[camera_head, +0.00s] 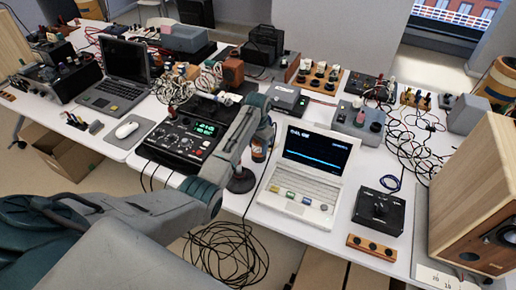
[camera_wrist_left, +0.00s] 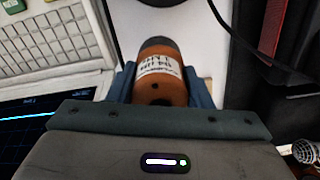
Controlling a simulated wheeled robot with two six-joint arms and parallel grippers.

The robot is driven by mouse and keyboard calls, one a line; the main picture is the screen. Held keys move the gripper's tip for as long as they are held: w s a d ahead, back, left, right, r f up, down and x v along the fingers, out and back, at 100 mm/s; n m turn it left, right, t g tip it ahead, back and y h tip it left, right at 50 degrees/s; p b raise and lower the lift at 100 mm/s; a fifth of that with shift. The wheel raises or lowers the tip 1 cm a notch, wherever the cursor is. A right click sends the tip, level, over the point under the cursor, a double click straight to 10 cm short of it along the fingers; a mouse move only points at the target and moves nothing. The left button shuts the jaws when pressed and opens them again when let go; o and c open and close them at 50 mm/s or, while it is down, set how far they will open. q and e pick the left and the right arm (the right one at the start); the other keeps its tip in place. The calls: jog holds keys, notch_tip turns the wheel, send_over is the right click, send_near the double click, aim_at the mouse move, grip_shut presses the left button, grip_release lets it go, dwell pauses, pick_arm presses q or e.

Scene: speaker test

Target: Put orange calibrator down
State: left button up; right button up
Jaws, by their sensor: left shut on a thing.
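The orange calibrator (camera_wrist_left: 160,88) is a short orange cylinder with a dark far end and a white label with black print. In the left wrist view it sits between the two blue-grey fingers of my left gripper (camera_wrist_left: 161,86), which is shut on it. In the head view, the calibrator (camera_head: 259,156) shows as a small orange piece below my left gripper (camera_head: 262,143), left of the white laptop. My arm hides part of it. I cannot tell whether it touches the table. My right gripper is in neither view.
The white laptop (camera_head: 309,178) stands close on the right. A black device with green displays (camera_head: 188,138) is on the left. A dark round object (camera_head: 241,181) sits near the table's front edge. Black cables (camera_head: 226,252) lie coiled below. Bare white table (camera_head: 287,232) shows before the laptop.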

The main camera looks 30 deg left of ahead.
pick_arm(q)
jog(key=shift+f, duration=1.05)
jog(key=o, duration=1.3)
jog(key=shift+f, duration=0.1)
jog(key=shift+c, duration=0.2)
jog(key=shift+r, duration=0.6)
notch_tip(320, 180, up, 11)
jog(key=b, duration=0.2)
jog(key=shift+b, duration=0.35)
